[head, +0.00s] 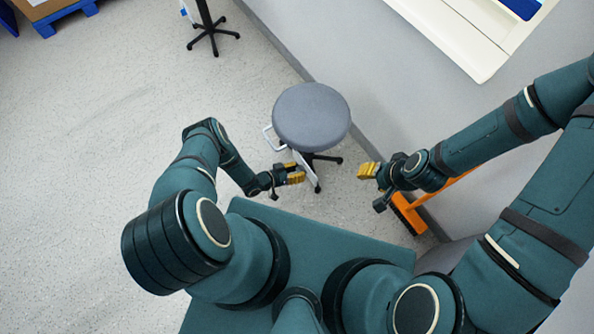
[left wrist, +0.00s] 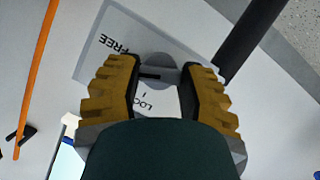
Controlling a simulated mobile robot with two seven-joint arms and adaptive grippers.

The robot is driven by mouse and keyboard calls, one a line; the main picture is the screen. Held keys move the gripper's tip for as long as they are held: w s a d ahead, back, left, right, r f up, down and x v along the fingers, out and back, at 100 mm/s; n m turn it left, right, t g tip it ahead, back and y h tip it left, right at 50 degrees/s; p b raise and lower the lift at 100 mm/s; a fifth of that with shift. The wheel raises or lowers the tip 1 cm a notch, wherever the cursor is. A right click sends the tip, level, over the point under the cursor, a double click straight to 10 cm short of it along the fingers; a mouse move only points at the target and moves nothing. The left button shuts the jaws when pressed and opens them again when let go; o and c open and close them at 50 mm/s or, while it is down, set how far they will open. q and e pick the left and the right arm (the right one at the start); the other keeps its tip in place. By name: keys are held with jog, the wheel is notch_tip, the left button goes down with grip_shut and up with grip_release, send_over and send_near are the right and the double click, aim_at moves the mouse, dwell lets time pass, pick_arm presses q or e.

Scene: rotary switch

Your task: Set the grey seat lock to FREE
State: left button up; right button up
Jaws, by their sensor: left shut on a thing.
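The stool has a round grey seat (head: 311,116) and a white panel (head: 305,166) below its front edge. In the left wrist view the panel (left wrist: 105,25) carries the words FREE and LOCK, partly hidden, with a grey round knob (left wrist: 157,62) between my fingers. A dark bar on the knob lies roughly across the picture; I cannot tell which word it marks. My left gripper (head: 294,174) is shut on the knob, and its fingers (left wrist: 160,90) flank it. My right gripper (head: 367,171) hangs apart, right of the stool; its opening is unclear.
An orange broom (head: 409,215) stands by the wall on the right. A white handle loop (head: 268,137) juts from the stool's left side. Another stand with a wheeled base (head: 212,35) is farther back. The floor at left is clear.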

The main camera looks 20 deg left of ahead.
aim_at(298, 171)
pick_arm(q)
jog(key=shift+d, duration=0.1)
dwell(0.3)
jog(key=o, duration=1.2)
jog(key=shift+r, duration=5)
